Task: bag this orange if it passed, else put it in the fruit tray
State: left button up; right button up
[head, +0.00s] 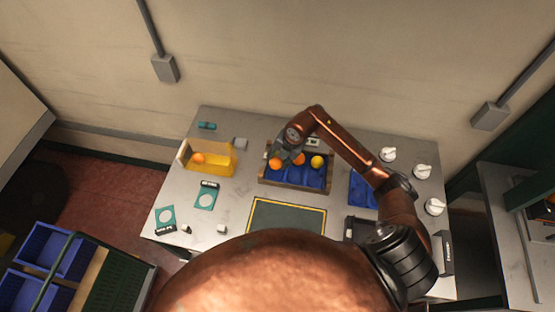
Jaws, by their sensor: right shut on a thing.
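The fruit tray (327,188) is blue inside with a wooden rim and stands at the back middle of the table. My right gripper (284,156) is low over the tray's left part, shut on an orange (275,163) at its fingertips. A second orange (299,158) is close beside the gripper, and a yellower fruit (317,161) lies to its right in the tray. Whether the held orange touches the tray is hidden. My left gripper is not in view.
Two teal ring stands (206,196) (165,217) lie at the left. A dark mat with a yellow border (287,218) is at the front middle. Another blue tray (361,190) and several white knobs (422,172) are at the right. Blue crates (43,250) stand off the table.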

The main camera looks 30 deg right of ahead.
notch_tip(320, 180, down, 4)
jog(key=b, duration=0.2)
jog(key=shift+f+b, duration=0.15)
jog(key=shift+b, duration=0.25)
jog(key=shift+f+b, duration=0.6)
jog(key=shift+f, duration=0.45)
jog(key=o, duration=1.3)
jog(key=shift+c, duration=0.2)
jog(key=o, duration=0.5)
jog(key=shift+r, duration=0.1)
